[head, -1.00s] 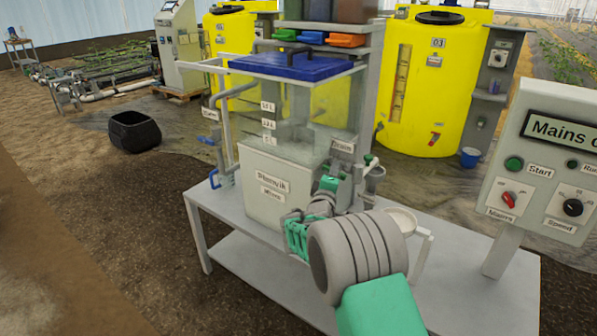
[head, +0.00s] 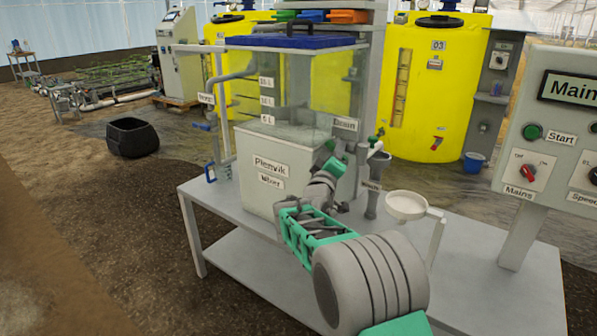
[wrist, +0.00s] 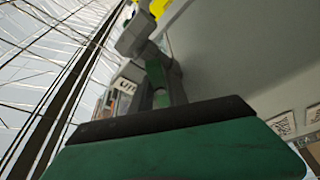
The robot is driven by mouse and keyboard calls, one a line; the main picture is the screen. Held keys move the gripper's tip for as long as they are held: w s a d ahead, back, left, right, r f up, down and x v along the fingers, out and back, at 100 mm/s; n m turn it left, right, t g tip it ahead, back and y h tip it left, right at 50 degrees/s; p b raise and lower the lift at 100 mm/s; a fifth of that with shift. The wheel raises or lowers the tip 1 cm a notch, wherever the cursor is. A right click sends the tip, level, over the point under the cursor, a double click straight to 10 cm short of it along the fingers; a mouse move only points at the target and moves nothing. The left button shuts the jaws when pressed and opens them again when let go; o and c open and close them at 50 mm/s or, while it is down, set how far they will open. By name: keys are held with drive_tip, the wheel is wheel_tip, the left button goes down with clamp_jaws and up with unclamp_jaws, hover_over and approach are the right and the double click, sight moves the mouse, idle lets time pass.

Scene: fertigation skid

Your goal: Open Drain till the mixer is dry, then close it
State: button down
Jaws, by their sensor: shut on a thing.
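The mixer (head: 262,185) is a clear tank with a pale lower front on the bench, labelled Plenvik Mixer. Litre marks run up its clear part; I cannot tell the liquid level. The Drain label (head: 345,124) is at its right side. My gripper (head: 333,168) reaches up to the fitting below that label and is shut on a small green part, which I take to be the Drain handle. My gripper hides most of the fitting, so its position cannot be told. In the wrist view a green piece (wrist: 161,98) shows between grey parts, close ahead.
Right of my gripper are a grey funnel-like fitting (head: 374,185) with a green handle above it and a white bowl (head: 407,205) on an arm. The Mains control panel (head: 560,130) stands at right. Blue-handled fittings (head: 210,172) are on the mixer's left. A black tub (head: 132,138) is on the floor.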

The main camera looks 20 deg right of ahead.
drive_tip(key=m+b, duration=0.1)
drive_tip(key=b, duration=0.2)
drive_tip(key=m+h+b, duration=0.1)
drive_tip(key=m+b, duration=0.1)
drive_tip(key=b, duration=0.1)
drive_tip(key=f+m+h+b, duration=0.1)
drive_tip(key=m+b, duration=0.1)
drive_tip(key=b, duration=0.1)
drive_tip(key=shift+b, duration=0.4)
drive_tip(key=m+h+b, duration=0.1)
drive_tip(key=m+b, duration=0.2)
drive_tip(key=b, duration=0.1)
drive_tip(key=shift+g, duration=0.3)
drive_tip(key=shift+w+r+m+g+h+p, duration=0.1)
drive_tip(key=shift+r+m+g+h+p, duration=0.25)
drive_tip(key=shift+m, duration=0.65)
drive_tip(key=m+g+h, duration=0.1)
drive_tip(key=m, duration=0.2)
drive_tip(key=m+g+h, duration=0.1)
drive_tip(key=m, duration=0.2)
drive_tip(key=shift+r, duration=0.1)
drive_tip(key=c, duration=1.2)
unclamp_jaws()
drive_tip(key=shift+c, duration=0.2)
